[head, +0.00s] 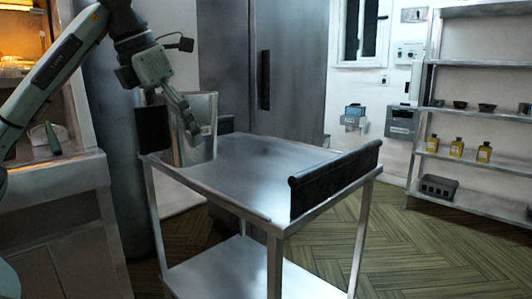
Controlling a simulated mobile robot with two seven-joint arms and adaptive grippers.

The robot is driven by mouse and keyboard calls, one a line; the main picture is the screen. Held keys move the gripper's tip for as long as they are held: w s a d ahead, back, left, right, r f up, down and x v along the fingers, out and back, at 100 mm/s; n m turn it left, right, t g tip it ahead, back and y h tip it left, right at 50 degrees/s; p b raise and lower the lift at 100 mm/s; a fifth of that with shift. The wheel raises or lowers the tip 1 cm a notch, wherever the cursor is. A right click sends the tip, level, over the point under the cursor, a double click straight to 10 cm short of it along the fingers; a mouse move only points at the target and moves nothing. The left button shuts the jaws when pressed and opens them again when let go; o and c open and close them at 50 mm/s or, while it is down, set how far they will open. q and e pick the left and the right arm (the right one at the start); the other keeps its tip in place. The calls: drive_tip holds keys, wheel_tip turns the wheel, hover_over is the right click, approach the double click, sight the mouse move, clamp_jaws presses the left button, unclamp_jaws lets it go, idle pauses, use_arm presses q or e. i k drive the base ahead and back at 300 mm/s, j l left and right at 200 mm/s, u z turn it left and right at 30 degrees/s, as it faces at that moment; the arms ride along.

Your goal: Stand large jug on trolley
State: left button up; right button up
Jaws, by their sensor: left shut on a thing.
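A large metal jug (203,128) is upright at the left end of the steel trolley (262,165). My left gripper (188,120) reaches down from the upper left and is shut on the jug at its upper side. The gripper fingers cover part of the jug's front. The jug's base appears at the height of the trolley's top, but I cannot tell whether it touches. The rest of the trolley top is bare. My right gripper is not in view.
The trolley has a black handle bar (335,178) along its right side and a lower shelf (240,272). A lit counter unit (55,185) stands at left. A tall grey cabinet (285,70) stands behind. A shelf rack (470,118) with bottles and bowls is at right. Floor at right is clear.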

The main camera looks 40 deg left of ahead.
sight(305, 165)
drive_tip(key=i, duration=1)
